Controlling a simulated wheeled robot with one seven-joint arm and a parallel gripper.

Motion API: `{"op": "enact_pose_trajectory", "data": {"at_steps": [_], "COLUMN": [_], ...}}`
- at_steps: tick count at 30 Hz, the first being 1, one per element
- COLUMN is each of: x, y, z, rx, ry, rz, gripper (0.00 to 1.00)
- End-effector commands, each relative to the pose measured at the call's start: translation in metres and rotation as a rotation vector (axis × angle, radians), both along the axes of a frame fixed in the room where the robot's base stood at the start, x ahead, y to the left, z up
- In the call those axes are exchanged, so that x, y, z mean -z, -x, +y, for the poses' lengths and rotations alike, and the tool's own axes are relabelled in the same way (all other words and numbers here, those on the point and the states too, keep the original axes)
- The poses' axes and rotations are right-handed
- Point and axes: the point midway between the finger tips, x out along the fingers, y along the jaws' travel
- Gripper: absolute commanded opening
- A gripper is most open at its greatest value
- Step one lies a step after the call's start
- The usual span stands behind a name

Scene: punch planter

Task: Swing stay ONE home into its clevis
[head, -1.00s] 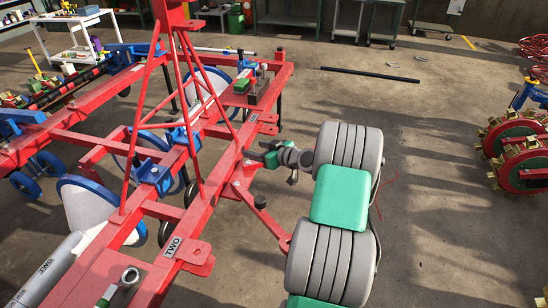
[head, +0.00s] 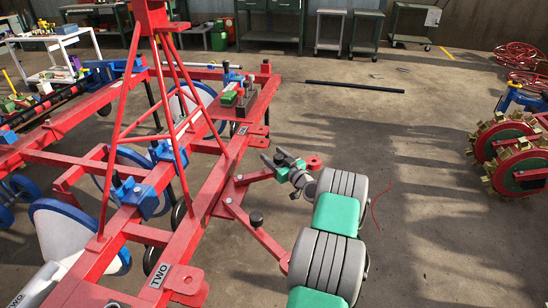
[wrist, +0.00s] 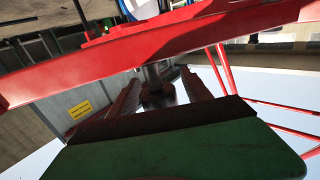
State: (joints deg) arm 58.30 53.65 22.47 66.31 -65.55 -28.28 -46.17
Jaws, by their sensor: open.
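A red stay (head: 255,176) runs right from the red frame, behind my gripper, to a round red end (head: 313,163); I take it for stay ONE, but no label on it is readable. My gripper (head: 277,161) is open at this stay. In the wrist view a red bar crosses the top, and a dark post (wrist: 155,80) with a reddish collar stands between my two fingers (wrist: 160,95); contact cannot be told. A red bracket on the frame's right side (head: 258,131), likely the clevis, lies up and left of the gripper. The stay end is apart from it.
A second red stay (head: 265,238) with a black knob (head: 256,219) angles toward my arm. The plate marked TWO (head: 160,275) and a red lug (head: 188,281) are at lower left. A black bar (head: 362,87) lies on the floor.

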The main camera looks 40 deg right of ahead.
Motion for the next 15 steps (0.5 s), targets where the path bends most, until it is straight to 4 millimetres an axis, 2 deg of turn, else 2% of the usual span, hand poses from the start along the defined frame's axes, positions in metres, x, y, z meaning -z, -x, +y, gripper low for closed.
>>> {"op": "enact_pose_trajectory", "data": {"at_steps": [5, 15], "x": [-0.0003, -0.0003], "y": [0.0007, 0.0014], "z": [-0.0008, -0.0019], "rx": [0.001, 0.002], "ry": [0.000, 0.000], "rz": [0.000, 0.000], "gripper": [0.56, 0.28]}}
